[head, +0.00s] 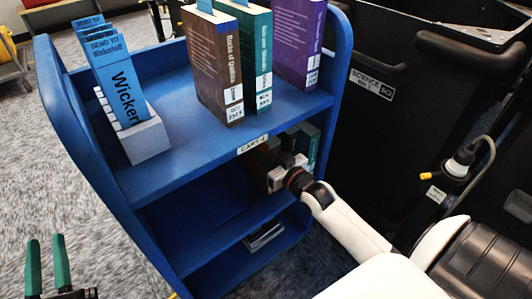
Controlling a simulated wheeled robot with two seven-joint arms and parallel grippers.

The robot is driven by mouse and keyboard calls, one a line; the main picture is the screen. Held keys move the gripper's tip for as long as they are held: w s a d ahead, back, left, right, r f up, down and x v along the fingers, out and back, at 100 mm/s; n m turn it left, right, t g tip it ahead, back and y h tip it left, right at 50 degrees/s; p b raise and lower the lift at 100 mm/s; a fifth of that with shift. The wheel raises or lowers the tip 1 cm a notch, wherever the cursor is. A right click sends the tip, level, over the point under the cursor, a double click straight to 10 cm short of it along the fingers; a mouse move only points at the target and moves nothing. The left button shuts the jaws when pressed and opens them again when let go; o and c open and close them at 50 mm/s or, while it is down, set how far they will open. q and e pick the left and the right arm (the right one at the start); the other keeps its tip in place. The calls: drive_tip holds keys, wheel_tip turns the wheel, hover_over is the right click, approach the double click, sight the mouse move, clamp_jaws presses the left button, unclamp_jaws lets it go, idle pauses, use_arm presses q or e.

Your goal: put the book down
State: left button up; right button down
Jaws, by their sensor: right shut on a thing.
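A blue book cart (205,166) fills the middle of the head view. My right gripper (281,168) reaches into its middle shelf from the right and is shut on a book (262,160), of which only part shows behind the gripper. Other books with green spines (308,140) stand close beside it on that shelf. I cannot tell whether the held book rests on the shelf. My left gripper (48,264) is at the lower left, its two green fingers apart and empty, away from the cart.
On the top shelf stand a brown book (213,70), a teal book (256,58), a purple book (297,40) and a white holder (140,140) with blue "SEND TO" cards (122,88). A flat item (264,236) lies on the bottom shelf. A black bin labelled SCIENCE (385,125) stands right.

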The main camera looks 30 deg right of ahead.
drive_tip(key=c, duration=1)
unclamp_jaws()
drive_tip(key=shift+f, duration=0.1)
drive_tip(key=shift+o, duration=0.2)
